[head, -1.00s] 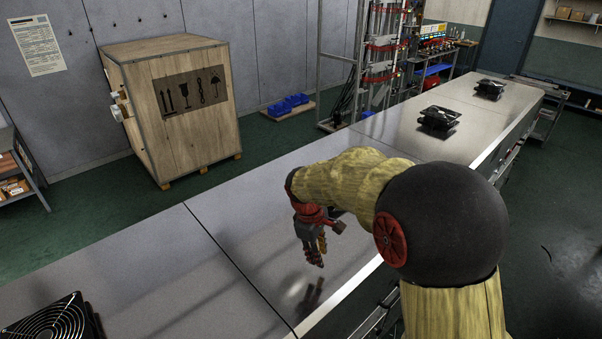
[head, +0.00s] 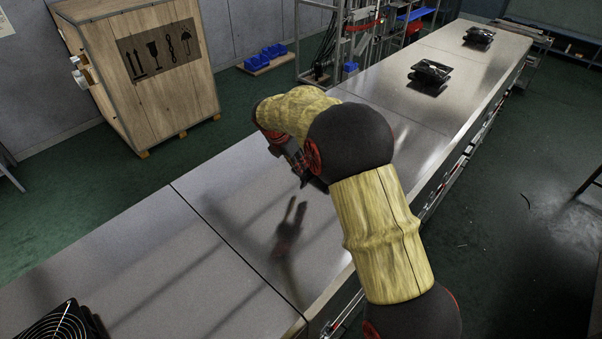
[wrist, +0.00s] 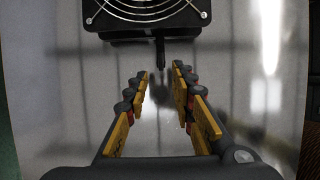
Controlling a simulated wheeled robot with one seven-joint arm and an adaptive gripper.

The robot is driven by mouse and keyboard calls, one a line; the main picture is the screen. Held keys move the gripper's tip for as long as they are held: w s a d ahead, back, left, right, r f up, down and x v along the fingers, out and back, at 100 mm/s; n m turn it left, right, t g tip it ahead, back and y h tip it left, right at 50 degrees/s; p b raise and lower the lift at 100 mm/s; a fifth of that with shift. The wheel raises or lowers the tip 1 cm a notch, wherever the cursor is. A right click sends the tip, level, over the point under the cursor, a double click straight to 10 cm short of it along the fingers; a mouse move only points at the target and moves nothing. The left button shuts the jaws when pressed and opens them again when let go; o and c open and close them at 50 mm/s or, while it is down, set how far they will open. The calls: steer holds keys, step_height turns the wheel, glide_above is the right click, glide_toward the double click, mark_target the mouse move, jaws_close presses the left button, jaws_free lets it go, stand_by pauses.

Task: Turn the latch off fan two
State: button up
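Three black fans are on the long metal bench in the head view: one at the near left corner (head: 52,324), a middle one (head: 431,74) and a far one (head: 479,37). I cannot tell which is fan two. In the wrist view, a fan with a wire guard (wrist: 150,14) is at the top, cut off by the frame. A thin dark piece, perhaps the latch (wrist: 160,51), sticks out from its near edge towards me. My gripper (wrist: 161,72) is open and empty, its fingertips just short of that piece. In the head view my arm hides most of the gripper.
The metal bench top (head: 150,260) is bare between the near fan and the middle fan. A wooden crate (head: 145,80) stands on the floor behind it, with blue bins (head: 268,54) to its right. A metal rack (head: 345,45) stands behind the bench.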

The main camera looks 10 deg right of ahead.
mark_target(302, 176)
steer(key=p+x, duration=0.1)
steer(key=x, duration=0.6)
steer(key=shift+s, duration=0.1)
steer(key=shift+c, duration=0.7)
jaws_close()
